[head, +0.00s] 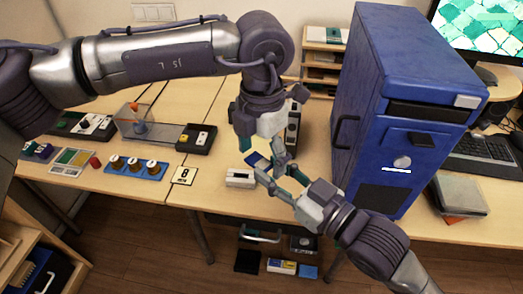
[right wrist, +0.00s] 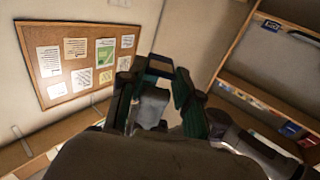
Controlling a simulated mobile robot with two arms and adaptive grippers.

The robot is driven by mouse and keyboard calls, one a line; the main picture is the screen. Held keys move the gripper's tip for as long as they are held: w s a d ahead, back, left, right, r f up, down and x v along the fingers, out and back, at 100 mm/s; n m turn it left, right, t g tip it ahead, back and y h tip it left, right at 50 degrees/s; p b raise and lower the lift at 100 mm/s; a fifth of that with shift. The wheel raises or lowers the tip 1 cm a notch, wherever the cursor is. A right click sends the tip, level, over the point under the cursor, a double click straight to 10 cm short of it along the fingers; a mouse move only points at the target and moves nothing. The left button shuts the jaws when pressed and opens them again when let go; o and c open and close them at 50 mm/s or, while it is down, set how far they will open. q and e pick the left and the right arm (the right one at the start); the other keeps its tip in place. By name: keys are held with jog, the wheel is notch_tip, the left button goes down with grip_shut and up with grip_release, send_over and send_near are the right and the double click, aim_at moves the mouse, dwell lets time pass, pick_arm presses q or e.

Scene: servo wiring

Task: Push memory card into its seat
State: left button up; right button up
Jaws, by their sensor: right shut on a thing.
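A small blue card (head: 257,160), which I take to be the memory card, is at the tips of my right gripper (head: 268,172), above and beside a small white block (head: 240,178) on the table. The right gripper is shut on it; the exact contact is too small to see. Whether the card touches the white block cannot be told.
A large blue cabinet (head: 400,110) stands close on the right. A dark upright unit (head: 293,125) is behind the grippers. The table's front edge is near.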

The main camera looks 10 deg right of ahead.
aim_at(262, 162)
pick_arm(q)
jog(key=c, duration=0.8)
jog(key=shift+c, duration=0.9)
pick_arm(e)
jog(key=shift+o, duration=1.3)
jog(key=o, duration=0.5)
pick_arm(q)
notch_tip(262, 162, down, 2)
jog(key=shift+f+b, duration=0.2)
jog(key=shift+b, duration=1)
jog(key=shift+f+b, duration=0.5)
pick_arm(e)
jog(key=shift+s+d+f+m+t+h, duration=0.7)
jog(key=shift+d+f+m+h, duration=0.65)
jog(key=shift+d+f+h, duration=0.75)
jog(key=shift+s+d+f+m+t+h, duration=0.7)
jog(key=shift+d+f+m+h, duration=0.6)
jog(key=shift+d+f+h, duration=0.75)
jog(key=shift+s+d+f+m+t+h, duration=0.65)
jog(key=shift+d+f+m+h, duration=0.85)
jog(key=shift+d+f, duration=0.95)
